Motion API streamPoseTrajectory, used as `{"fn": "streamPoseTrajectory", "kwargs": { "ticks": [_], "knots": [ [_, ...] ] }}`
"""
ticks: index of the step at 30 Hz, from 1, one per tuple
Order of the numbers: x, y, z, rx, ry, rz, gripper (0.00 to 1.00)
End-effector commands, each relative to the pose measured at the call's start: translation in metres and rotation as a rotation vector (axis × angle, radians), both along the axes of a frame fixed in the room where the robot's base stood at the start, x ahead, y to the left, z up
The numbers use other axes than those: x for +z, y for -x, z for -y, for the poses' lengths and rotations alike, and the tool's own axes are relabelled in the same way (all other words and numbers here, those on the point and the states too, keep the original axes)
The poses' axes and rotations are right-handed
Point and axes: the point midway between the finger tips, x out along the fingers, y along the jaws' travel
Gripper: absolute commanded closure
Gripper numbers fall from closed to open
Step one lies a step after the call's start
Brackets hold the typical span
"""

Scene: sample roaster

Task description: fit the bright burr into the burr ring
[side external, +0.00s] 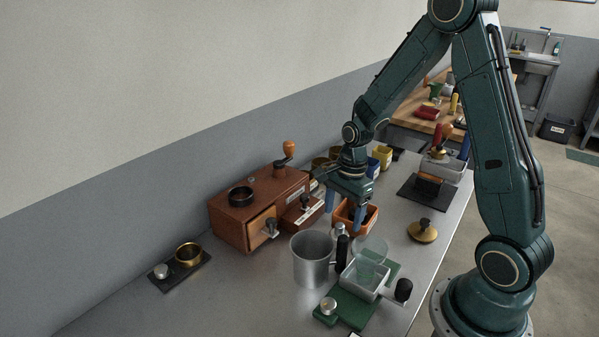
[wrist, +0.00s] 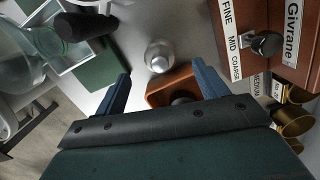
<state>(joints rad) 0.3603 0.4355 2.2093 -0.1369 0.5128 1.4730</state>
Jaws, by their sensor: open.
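My gripper (side external: 345,221) is open and empty, its blue fingers pointing down above the near edge of an orange tray (side external: 371,224). In the wrist view, a bright silver round-topped piece (wrist: 158,56), which looks like the bright burr, stands just outside the tray (wrist: 160,86), ahead of and between the fingertips (wrist: 160,78). The same silver piece (side external: 340,229) shows below the gripper in the side view. A dark piece (wrist: 183,98) sits in the tray, partly hidden by my gripper. A black ring (side external: 241,197), probably the burr ring, is on top of the wooden grinder (side external: 228,228).
A metal pitcher (side external: 311,262) with a black handle stands close in front of the silver piece. A dark mat (side external: 178,279) with a brass ring is at left. A brass lid (side external: 422,233) is at right.

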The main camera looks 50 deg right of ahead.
Motion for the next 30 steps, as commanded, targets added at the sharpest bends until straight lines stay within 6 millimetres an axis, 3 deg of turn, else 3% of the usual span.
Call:
{"fn": "streamPoseTrajectory", "kwargs": {
  "ticks": [13, 30],
  "knots": [
    [-0.041, -0.001, -0.007, 0.001, -0.001, -0.003, 0.28],
    [-0.045, -0.001, -0.007, 0.001, 0.001, 0.000, 0.28]
  ]
}}
